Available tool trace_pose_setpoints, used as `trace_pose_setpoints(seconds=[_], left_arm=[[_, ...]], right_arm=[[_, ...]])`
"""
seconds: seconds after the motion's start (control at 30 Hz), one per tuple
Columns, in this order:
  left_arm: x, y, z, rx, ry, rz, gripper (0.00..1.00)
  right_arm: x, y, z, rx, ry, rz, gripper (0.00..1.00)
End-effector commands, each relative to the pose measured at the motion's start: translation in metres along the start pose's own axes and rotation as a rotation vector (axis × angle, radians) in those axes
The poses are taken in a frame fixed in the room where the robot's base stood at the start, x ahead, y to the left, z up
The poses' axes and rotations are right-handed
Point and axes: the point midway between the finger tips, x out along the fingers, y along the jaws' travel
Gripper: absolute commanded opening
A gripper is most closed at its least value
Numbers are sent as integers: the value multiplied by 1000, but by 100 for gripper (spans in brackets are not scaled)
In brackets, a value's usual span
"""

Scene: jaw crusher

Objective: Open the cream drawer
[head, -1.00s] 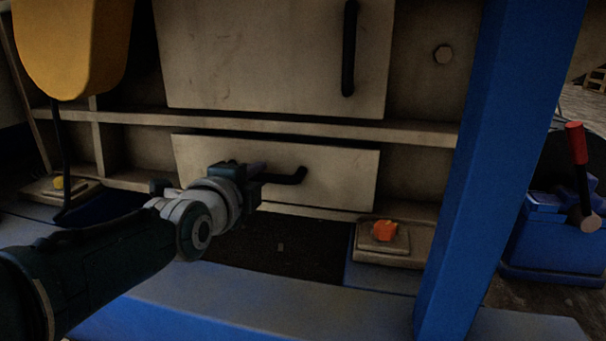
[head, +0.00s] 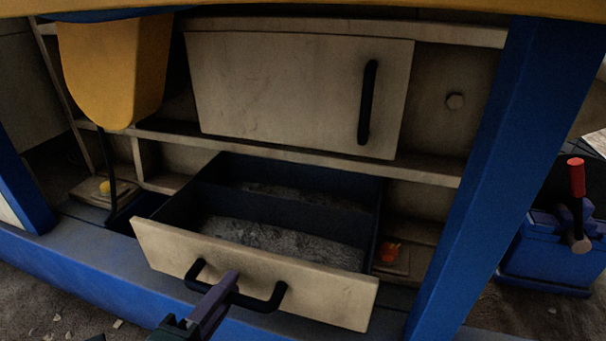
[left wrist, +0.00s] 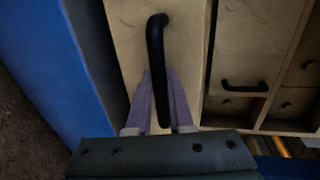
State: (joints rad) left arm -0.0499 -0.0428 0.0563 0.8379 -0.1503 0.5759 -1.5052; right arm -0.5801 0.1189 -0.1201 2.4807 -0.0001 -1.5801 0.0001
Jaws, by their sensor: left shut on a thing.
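The cream drawer (head: 325,295) is pulled well out of the cabinet in the head view. Its dark inside holds grey rubble and has a divider across it. A black bar handle (head: 262,302) is on its front. My left gripper (head: 226,290) is shut on this handle near its middle. In the left wrist view, the purple fingers of my left gripper (left wrist: 160,98) are on either side of the black handle (left wrist: 156,50), with the cream drawer front (left wrist: 125,18) behind it. My right gripper is not in view.
A cream door (head: 290,90) with a black upright handle is above the drawer and looks shut. A blue post (head: 480,150) stands to the right, and a blue box with a red lever (head: 577,178) is beyond it. A yellow part (head: 115,70) hangs at upper left.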

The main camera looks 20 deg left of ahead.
Motion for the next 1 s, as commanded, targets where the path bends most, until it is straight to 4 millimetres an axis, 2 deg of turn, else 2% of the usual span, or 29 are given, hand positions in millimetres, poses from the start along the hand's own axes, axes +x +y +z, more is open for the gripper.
trace_pose_setpoints(seconds=[0.03,0.2,0.4,0.6,0.93,0.97,1.0], left_arm=[[-16,-1,0,-1,-1,0,0],[-53,9,0,-1,0,-3,0],[-79,15,0,0,0,-6,0],[-89,18,0,0,0,-7,0],[-89,18,0,0,0,-7,0],[-89,18,0,0,0,-7,22],[-89,18,0,0,0,-7,26]], right_arm=[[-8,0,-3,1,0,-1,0],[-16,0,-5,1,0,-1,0],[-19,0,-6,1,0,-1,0],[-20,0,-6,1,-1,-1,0],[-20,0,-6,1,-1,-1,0],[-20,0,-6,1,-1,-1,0],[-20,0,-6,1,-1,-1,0]])
